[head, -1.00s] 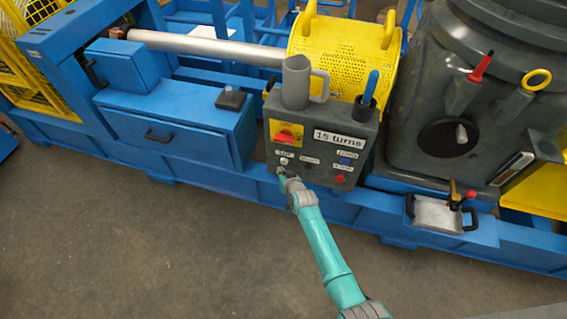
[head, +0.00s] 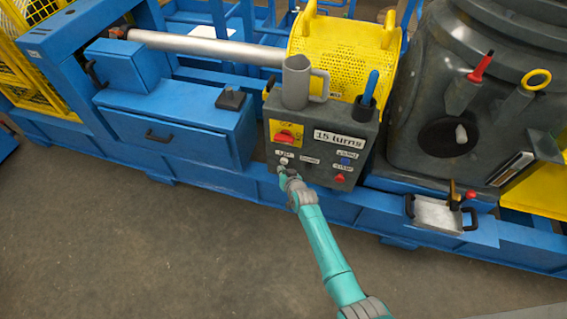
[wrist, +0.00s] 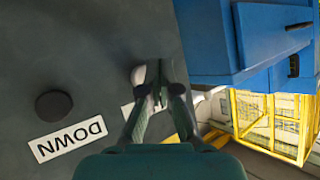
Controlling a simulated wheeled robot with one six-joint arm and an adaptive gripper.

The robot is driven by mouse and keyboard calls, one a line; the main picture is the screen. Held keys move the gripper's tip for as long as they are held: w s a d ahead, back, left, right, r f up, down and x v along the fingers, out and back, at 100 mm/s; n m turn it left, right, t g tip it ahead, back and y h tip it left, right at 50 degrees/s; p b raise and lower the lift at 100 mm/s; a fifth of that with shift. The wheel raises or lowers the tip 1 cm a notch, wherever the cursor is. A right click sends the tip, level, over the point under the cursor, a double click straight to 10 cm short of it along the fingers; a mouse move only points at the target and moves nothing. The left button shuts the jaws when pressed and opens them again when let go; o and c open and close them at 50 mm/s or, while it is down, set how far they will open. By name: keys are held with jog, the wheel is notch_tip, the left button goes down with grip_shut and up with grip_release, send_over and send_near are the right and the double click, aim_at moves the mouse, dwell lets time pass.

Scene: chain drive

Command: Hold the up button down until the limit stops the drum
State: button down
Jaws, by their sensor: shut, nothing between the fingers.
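The dark control panel (head: 318,128) stands in the middle of the head view, with a "15 turns" label. The white up button (head: 284,161) is at its lower left, under a small white label. My gripper (head: 282,171) is shut and empty, its tips at the panel just below that button. In the wrist view my gripper (wrist: 155,75) has its fingertips close together at a pale button (wrist: 138,76), partly hidden by them. I cannot tell whether it is pressed in. The dark down button (wrist: 53,105) sits clear to the left, above its label. The yellow drum (head: 335,58) is behind the panel.
A red switch (head: 287,135) on a yellow plate and a red knob (head: 339,178) share the panel. A grey mug (head: 297,82) and a blue-handled tool (head: 370,88) stand on top. Blue drawers (head: 180,140) are to the left. The floor in front is open.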

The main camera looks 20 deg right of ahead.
jog(key=shift+w+d, duration=0.1)
jog(key=shift+w, duration=0.05)
dwell(0.5)
jog(key=shift+w+d, duration=0.2)
jog(key=shift+w+d, duration=0.25)
jog(key=shift+w, duration=0.2)
dwell(6.7)
